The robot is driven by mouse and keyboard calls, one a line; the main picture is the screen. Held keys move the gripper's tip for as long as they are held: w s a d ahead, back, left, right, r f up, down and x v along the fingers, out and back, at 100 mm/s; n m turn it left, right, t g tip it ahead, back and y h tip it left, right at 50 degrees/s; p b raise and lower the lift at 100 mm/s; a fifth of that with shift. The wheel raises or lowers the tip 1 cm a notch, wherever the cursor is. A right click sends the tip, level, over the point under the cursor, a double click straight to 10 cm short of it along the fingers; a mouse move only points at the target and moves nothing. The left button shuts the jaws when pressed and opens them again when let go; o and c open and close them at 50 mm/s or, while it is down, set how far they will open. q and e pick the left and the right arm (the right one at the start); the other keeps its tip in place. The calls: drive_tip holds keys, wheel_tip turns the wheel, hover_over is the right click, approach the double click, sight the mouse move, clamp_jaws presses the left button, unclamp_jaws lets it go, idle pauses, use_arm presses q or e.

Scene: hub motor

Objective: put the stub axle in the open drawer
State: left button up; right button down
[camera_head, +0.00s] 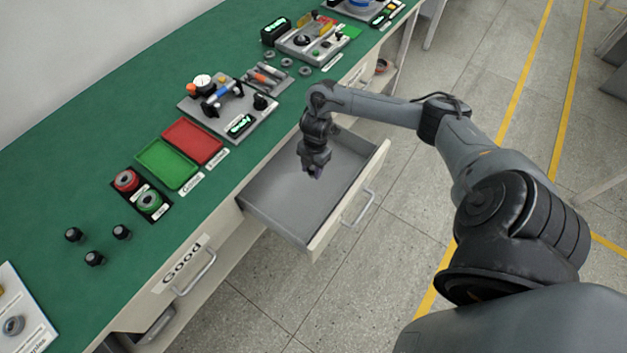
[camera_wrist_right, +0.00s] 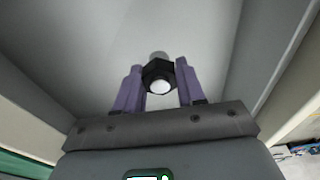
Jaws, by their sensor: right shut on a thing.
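The stub axle (camera_wrist_right: 158,78) shows in the right wrist view as a black hex part with a pale round end, between the two purple fingers of my right gripper (camera_wrist_right: 158,88). The fingers are shut on it. In the head view my right gripper (camera_head: 314,172) points down over the open drawer (camera_head: 290,222), above its grey floor. The axle is too small to make out there. The drawer's pale front with its handle faces lower right. My left gripper is not in view.
The green workbench (camera_head: 100,165) holds a red tray (camera_head: 192,142), a green tray (camera_head: 167,163), a test fixture (camera_head: 225,108) and several black knobs (camera_head: 94,258). A shut drawer labelled "Good" (camera_head: 183,265) is left of the open one. The drawer floor looks empty.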

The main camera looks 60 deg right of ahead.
sight(312, 174)
drive_tip(key=shift+s+f, duration=0.1)
drive_tip(key=shift+f, duration=0.8)
drive_tip(key=shift+a+f, duration=0.1)
drive_tip(key=shift+f, duration=0.15)
drive_tip(key=shift+w+f+b, duration=0.2)
drive_tip(key=shift+f+b, duration=0.2)
drive_tip(key=shift+f, duration=0.15)
wheel_tip(312, 174, down, 3)
drive_tip(key=shift+s+r+b, duration=0.1)
drive_tip(key=shift+r+b, duration=0.05)
drive_tip(key=shift+b, duration=0.3)
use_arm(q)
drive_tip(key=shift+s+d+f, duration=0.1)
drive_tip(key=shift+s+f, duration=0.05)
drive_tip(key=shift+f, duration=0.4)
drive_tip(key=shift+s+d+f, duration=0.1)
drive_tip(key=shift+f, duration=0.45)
